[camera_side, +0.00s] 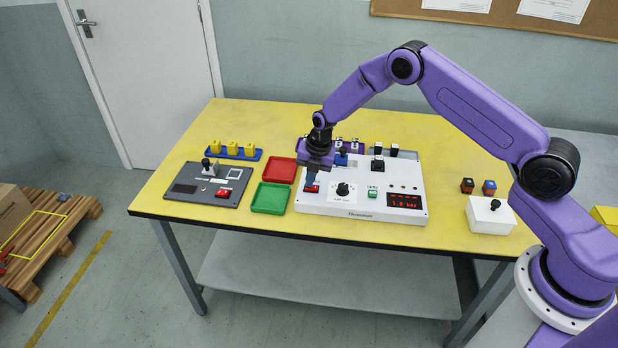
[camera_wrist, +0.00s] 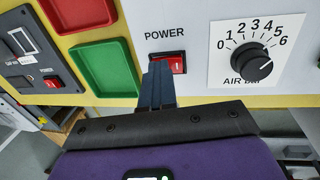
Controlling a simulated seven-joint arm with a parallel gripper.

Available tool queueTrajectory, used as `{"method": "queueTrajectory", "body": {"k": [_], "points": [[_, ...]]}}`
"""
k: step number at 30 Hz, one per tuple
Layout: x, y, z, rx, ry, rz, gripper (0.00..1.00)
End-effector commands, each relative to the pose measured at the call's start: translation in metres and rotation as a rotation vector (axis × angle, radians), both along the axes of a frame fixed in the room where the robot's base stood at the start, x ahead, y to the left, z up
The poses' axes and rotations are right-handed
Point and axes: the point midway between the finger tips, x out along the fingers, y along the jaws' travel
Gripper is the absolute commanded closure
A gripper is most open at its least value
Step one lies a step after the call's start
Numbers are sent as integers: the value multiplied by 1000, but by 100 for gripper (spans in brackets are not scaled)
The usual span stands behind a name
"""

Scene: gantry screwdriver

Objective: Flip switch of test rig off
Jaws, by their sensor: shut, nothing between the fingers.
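The white test rig (camera_side: 362,212) stands mid-table with a lit red display (camera_side: 404,201). Its red rocker switch (camera_wrist: 178,63) sits under the word POWER in the wrist view, with a white mark on its right half. The switch also shows in the side view (camera_side: 311,189), partly under my fingers. My gripper (camera_wrist: 160,68) is shut and empty, pointing down. Its tips overlap the left part of the switch in the wrist view; I cannot tell whether they touch it. The tips show just above the switch in the side view (camera_side: 310,181).
A black dial (camera_wrist: 258,66) labelled for air is to the right of the switch. A green tray (camera_side: 271,198) and a red tray (camera_side: 281,170) lie left of the rig. A dark panel (camera_side: 188,193) with another red switch lies further left.

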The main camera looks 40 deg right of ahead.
Motion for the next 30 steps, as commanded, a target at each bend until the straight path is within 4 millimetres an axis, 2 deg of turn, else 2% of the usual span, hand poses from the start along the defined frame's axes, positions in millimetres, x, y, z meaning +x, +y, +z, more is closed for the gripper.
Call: {"method": "queueTrajectory", "body": {"k": [1, 14, 20, 30], "points": [[-10, -10, -9, -10, 32, -5, 100], [-11, -13, -5, -12, 36, -6, 100], [-10, -11, 23, -7, 20, -4, 100], [-15, -16, 92, -3, 9, -2, 100]]}}
